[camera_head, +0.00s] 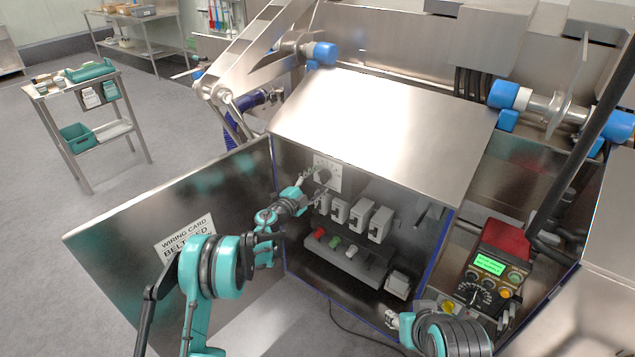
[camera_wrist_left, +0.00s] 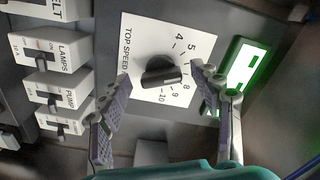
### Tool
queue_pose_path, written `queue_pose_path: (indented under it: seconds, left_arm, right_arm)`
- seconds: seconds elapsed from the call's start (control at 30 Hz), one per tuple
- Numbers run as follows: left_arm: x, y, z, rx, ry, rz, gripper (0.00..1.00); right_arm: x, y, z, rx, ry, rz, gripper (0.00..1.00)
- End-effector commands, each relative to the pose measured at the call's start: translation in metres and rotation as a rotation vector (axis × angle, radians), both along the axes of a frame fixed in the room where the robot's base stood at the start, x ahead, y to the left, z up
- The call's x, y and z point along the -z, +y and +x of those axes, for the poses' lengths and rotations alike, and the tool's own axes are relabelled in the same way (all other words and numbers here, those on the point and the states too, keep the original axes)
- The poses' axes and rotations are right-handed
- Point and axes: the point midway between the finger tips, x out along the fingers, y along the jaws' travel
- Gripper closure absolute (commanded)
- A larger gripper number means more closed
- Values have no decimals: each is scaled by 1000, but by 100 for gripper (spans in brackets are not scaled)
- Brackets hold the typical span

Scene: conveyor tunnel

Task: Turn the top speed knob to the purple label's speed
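The top speed knob (camera_wrist_left: 160,73) is black on a white dial plate (camera_wrist_left: 139,37) marked TOP SPEED. Its bar lies nearly level in the left wrist view, its right end towards the upper numbers near 8; the exact setting is unclear. In the head view the dial plate (camera_head: 334,174) is on the cabinet's back wall, upper left. My left gripper (camera_wrist_left: 160,76) is open, one finger on each side of the knob, with gaps visible; contact cannot be seen. My right gripper (camera_head: 393,319) is low by the cabinet's front edge, its fingers unclear. I cannot make out a purple label.
Switch boxes marked LAMPS (camera_wrist_left: 57,50) and PUMP (camera_wrist_left: 58,90) are left of the dial. A lit green panel (camera_wrist_left: 242,66) is right of it. The open cabinet door (camera_head: 190,235) stands left. A control box (camera_head: 493,270) with a green screen is at right.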

Motion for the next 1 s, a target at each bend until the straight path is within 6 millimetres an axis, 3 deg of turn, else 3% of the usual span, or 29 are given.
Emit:
queue_pose_path:
  seconds: [0.27,0.7,1.0]
  left_arm:
    - [0,8,-10,-1,0,0,36]
    - [0,60,-82,-1,0,0,36]
    - [0,71,-97,0,0,0,36]
  right_arm:
    - [0,0,0,0,0,0,60]
    - [0,0,0,0,0,0,60]
    - [0,0,0,0,0,0,60]
